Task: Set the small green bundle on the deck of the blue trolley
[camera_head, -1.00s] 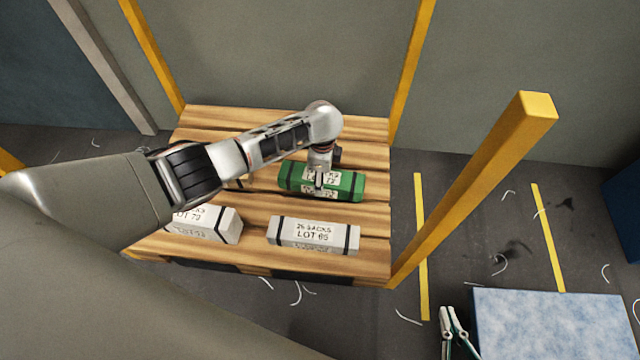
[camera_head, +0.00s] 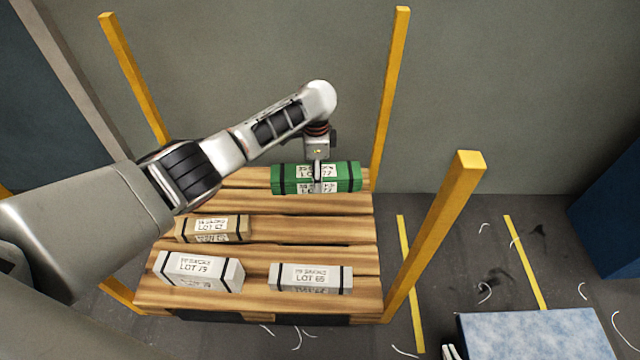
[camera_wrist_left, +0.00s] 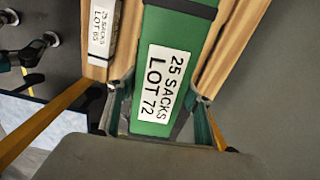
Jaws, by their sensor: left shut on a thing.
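The green bundle (camera_head: 315,178), with black straps and a white label reading LOT 72, is in my left gripper (camera_head: 317,185). It appears raised over the back of the wooden pallet (camera_head: 300,205). In the left wrist view the fingers of my left gripper (camera_wrist_left: 160,112) are closed against both sides of the bundle (camera_wrist_left: 172,70). A pale blue speckled deck (camera_head: 540,335), apparently the blue trolley's, is at the lower right. The tips of my right gripper (camera_head: 451,352) show beside its left edge. In the left wrist view the right gripper's fingertips (camera_wrist_left: 30,52) look apart and empty.
Two white bundles (camera_head: 200,271) (camera_head: 311,278) and a brown bundle (camera_head: 212,229) rest on the pallet. Yellow posts stand at its corners; the front right post (camera_head: 435,230) rises between pallet and deck. A dark blue object (camera_head: 612,220) stands at the right edge.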

